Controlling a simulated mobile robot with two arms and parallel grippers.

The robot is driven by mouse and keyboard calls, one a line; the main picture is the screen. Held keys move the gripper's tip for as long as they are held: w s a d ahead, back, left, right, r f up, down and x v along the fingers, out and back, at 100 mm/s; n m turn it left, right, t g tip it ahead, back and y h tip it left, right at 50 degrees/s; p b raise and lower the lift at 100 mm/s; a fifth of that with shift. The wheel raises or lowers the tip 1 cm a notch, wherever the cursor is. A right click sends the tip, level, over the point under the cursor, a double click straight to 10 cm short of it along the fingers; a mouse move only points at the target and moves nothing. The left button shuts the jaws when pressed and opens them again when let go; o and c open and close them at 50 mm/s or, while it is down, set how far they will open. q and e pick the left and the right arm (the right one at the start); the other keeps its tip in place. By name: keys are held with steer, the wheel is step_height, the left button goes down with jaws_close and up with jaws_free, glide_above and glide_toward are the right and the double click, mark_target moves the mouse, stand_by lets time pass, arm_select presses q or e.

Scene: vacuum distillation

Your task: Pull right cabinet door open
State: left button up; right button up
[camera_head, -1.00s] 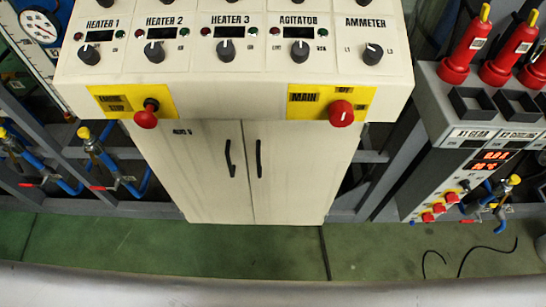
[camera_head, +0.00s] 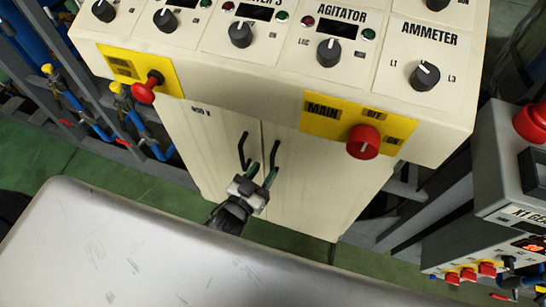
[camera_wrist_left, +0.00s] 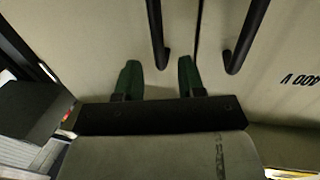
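The cream cabinet has a left door (camera_head: 205,150) and a right door (camera_head: 310,190), both shut, with a thin seam between them. The right door's black handle (camera_head: 274,152) and the left door's black handle (camera_head: 243,148) stand side by side near the seam. My left gripper (camera_head: 262,173) is at the lower part of the handles, its green fingers apart. In the left wrist view, which is turned round, the right door's handle (camera_wrist_left: 155,30) reaches down between the open fingers. The left door's handle (camera_wrist_left: 243,40) is outside them. Contact cannot be told. My right gripper is not in view.
A control panel with a red main switch (camera_head: 363,141) and a red stop knob (camera_head: 143,93) overhangs the doors. A grey unit (camera_head: 490,200) stands at the right. Pipes and valves (camera_head: 120,95) are at the left. Green floor (camera_head: 110,175) is clear.

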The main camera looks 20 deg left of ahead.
mark_target(271, 162)
arm_select(q)
steer(key=shift+x, duration=2.6)
steer(key=shift+f, duration=0.1)
jaws_close()
